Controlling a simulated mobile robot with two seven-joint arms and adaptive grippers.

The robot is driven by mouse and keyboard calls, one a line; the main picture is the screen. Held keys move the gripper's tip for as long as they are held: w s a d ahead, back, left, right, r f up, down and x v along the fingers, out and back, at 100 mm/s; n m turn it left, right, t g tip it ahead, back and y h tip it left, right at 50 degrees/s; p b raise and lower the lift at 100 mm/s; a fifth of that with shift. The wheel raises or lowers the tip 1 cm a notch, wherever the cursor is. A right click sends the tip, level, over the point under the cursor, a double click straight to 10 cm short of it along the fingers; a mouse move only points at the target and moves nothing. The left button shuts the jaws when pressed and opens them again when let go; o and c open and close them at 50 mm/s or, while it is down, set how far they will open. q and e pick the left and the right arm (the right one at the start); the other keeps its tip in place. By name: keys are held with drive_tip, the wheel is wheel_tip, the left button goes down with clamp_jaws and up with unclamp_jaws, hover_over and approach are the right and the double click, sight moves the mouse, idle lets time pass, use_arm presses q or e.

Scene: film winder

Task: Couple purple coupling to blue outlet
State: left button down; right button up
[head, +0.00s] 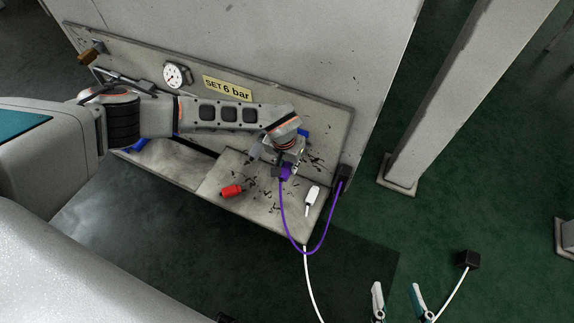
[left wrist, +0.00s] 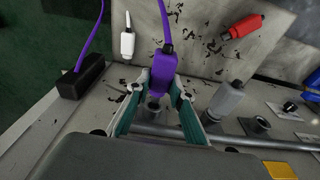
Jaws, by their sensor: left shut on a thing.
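The purple coupling (head: 286,172) is held in my left gripper (head: 284,160), over the bench ledge beside the upright panel. In the left wrist view the purple coupling (left wrist: 164,73) sits between the shut fingertips (left wrist: 163,88), and its purple cable trails off. A grey outlet stub (left wrist: 152,110) on the panel lies just beyond the coupling; I cannot tell whether they touch. A blue patch (head: 303,133) shows on the panel just behind my left gripper, mostly hidden; I cannot tell which stub it belongs to. My right gripper (head: 398,292) is open and empty at the bottom.
A red coupling (head: 231,191) and a white coupling (head: 312,198) lie on the ledge. The purple cable loops to a black block (head: 345,174) at the panel's right end. A grey coupling (left wrist: 229,97) stands right of the purple one. A gauge (head: 175,75) is further left.

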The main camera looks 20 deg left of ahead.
use_arm(q)
drive_tip(key=shift+w, duration=0.65)
drive_tip(key=shift+w+b, duration=0.35)
drive_tip(key=shift+w, duration=0.15)
use_arm(e)
drive_tip(key=shift+s+f+g, duration=0.3)
drive_tip(key=shift+s+f, duration=0.3)
drive_tip(key=shift+f, duration=0.25)
drive_tip(key=shift+w+r, duration=0.35)
drive_tip(key=shift+s+f, duration=0.15)
drive_tip(key=shift+s, duration=0.15)
drive_tip(key=shift+w+r, duration=0.15)
drive_tip(key=shift+r, duration=0.05)
use_arm(q)
drive_tip(key=shift+w, duration=0.3)
use_arm(e)
drive_tip(key=shift+w, duration=0.1)
use_arm(q)
drive_tip(key=c, duration=1.7)
unclamp_jaws()
use_arm(e)
drive_tip(key=shift+w, duration=0.1)
